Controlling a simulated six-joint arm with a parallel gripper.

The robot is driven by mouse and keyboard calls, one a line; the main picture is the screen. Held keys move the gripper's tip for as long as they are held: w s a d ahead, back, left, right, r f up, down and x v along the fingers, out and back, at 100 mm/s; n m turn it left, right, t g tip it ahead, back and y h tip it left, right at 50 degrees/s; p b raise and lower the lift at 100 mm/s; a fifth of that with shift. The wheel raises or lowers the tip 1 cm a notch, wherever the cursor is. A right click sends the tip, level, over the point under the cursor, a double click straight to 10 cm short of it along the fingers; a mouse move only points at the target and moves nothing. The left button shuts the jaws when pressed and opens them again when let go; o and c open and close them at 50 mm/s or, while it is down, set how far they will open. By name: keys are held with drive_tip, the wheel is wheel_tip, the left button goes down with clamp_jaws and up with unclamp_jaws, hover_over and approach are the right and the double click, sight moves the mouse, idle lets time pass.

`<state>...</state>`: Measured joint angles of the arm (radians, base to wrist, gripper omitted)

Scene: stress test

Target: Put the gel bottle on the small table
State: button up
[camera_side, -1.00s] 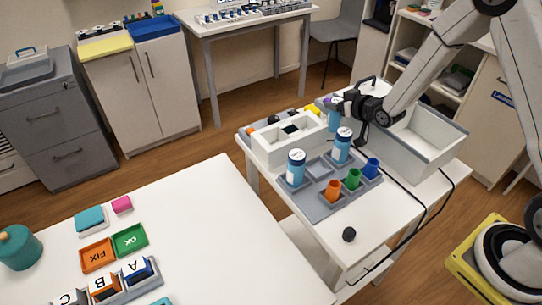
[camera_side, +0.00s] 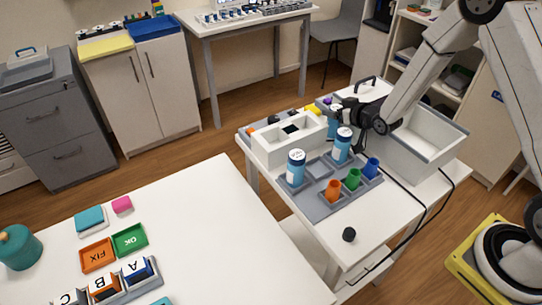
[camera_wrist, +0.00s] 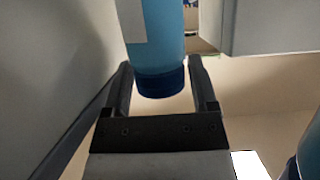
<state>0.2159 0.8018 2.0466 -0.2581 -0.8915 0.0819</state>
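In the wrist view, a blue bottle with a dark blue cap (camera_wrist: 160,84) lies between the two fingers of my gripper (camera_wrist: 160,75). The fingers are spread, with narrow light gaps beside the cap; firm contact does not show. Two more blue bottles with white caps, one at the front (camera_side: 296,169) and one behind it (camera_side: 343,146), stand in the grey tray. A white table (camera_side: 215,235) fills the lower left, with bare space at its right.
Orange, green and blue cups (camera_side: 352,179) stand in the grey tray (camera_side: 320,207). A deep white bin (camera_side: 440,150) sits beside my gripper. A green pot (camera_side: 20,247) and letter blocks occupy the left table.

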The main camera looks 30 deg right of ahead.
drive_tip(key=shift+r, duration=0.2)
drive_tip(key=s+r, duration=0.4)
drive_tip(key=r, duration=0.5)
drive_tip(key=shift+s, duration=0.3)
idle(0.3)
idle(0.5)
drive_tip(key=s+a+f+g, duration=0.1)
drive_tip(key=s+a+g, duration=0.3)
drive_tip(key=s, duration=0.6)
drive_tip(key=s+a+f+g, duration=0.2)
drive_tip(key=s+a+g, duration=0.2)
drive_tip(key=s, duration=0.6)
drive_tip(key=g, duration=0.2)
drive_tip(key=shift+g, duration=0.4)
